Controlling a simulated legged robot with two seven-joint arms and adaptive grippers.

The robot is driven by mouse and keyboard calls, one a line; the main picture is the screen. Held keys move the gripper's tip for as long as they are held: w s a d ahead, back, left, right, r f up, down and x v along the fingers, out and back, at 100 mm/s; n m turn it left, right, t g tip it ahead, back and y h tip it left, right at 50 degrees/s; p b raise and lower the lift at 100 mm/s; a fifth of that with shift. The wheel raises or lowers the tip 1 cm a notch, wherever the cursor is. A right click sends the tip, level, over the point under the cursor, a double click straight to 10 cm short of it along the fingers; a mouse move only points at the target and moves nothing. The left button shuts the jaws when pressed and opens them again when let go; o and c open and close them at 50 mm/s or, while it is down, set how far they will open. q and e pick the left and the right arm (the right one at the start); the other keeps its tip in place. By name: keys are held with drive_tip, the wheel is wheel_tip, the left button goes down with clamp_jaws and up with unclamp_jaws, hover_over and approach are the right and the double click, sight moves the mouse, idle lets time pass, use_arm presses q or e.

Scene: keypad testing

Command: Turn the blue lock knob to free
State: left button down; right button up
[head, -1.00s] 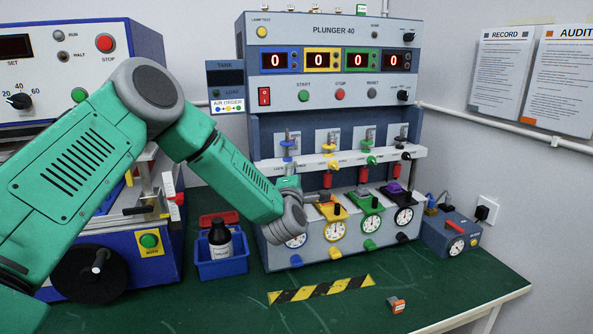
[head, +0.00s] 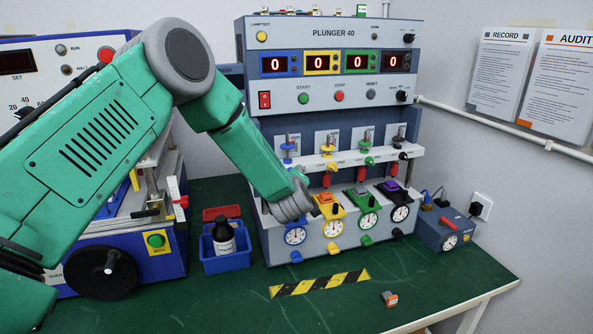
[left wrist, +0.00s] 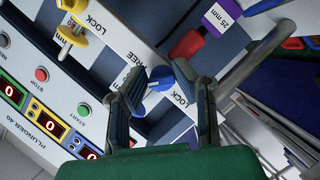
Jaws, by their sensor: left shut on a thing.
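The blue lock knob (left wrist: 161,78) is in the middle of the left wrist view, on a pale panel between the printed words FREE and LOCK. A white mark shows on its face. My left gripper (left wrist: 159,74) has one finger on each side of the knob and is shut on it. In the head view, my green left arm reaches in from the left to the blue station of the Plunger 40 machine (head: 345,98). My wrist covers part of that station there, and the fingertips are hard to make out. My right gripper is not in view.
Yellow, green and black knobs line the white rail (head: 370,160) to the right. Dials and coloured buttons stand below. A blue bin (head: 226,262) with a dark bottle (head: 223,236) is left of the machine. The front of the green table (head: 330,315) is mostly clear.

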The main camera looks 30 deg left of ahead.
use_arm(q)
drive_tip(key=shift+a+r+m+g+p, duration=0.2)
drive_tip(key=shift+a+m+g+p, duration=0.2)
drive_tip(key=shift+m+p, duration=0.15)
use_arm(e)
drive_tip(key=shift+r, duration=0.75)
use_arm(q)
drive_tip(key=shift+r, duration=0.1)
drive_tip(key=c, duration=1.3)
unclamp_jaws()
drive_tip(key=shift+a+f, duration=0.2)
drive_tip(key=shift+f, duration=0.05)
drive_tip(key=v, duration=1.1)
drive_tip(key=shift+s+d, duration=0.2)
drive_tip(key=shift+s, duration=0.05)
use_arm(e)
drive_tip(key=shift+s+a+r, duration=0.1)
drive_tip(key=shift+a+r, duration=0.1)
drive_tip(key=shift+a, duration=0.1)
use_arm(q)
drive_tip(key=shift+d, duration=0.15)
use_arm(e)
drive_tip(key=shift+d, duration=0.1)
